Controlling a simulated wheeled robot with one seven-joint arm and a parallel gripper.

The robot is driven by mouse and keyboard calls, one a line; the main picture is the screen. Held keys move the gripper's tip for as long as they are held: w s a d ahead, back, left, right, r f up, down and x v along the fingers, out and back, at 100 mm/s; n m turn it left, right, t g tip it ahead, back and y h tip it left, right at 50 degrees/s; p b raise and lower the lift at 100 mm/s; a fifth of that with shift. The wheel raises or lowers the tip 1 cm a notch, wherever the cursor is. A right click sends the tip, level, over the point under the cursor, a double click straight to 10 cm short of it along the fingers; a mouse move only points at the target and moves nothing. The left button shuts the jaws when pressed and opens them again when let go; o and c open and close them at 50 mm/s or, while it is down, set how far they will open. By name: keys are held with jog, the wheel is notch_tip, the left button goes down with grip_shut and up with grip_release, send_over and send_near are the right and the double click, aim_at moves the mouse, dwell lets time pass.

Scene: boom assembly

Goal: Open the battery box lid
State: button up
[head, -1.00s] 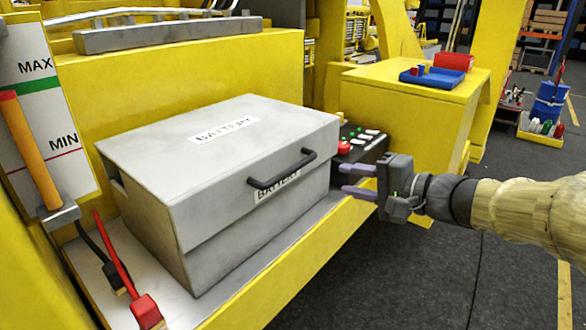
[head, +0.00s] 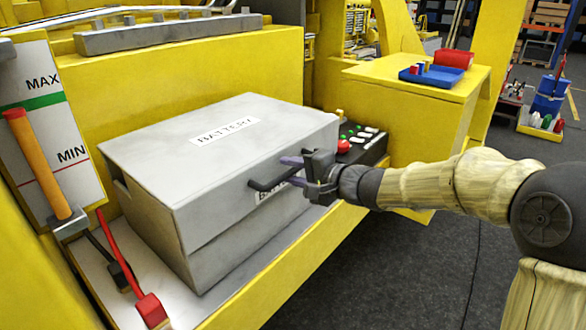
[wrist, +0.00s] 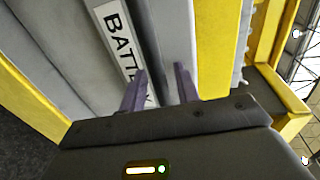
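The grey battery box (head: 225,246) stands on a yellow-edged ledge, and its lid (head: 215,150) is closed, lying flat on top. A black bar handle (head: 264,184) is on the lid's front edge, above a partly covered BATTERY label. My gripper (head: 288,171) is at the right part of this handle, with its two purple fingers apart, one above the other. The fingers seem to reach the handle, but I cannot tell whether they touch it.
A black control panel with a red button (head: 343,146) sits just behind my gripper. A yellow cabinet (head: 410,110) with a blue tray (head: 430,76) stands to the right. Red and black cable ends (head: 150,308) lie at the box's left. Open floor lies in front.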

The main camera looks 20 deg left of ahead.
jog(key=shift+c, duration=0.4)
grip_shut()
jog(key=shift+r, duration=0.1)
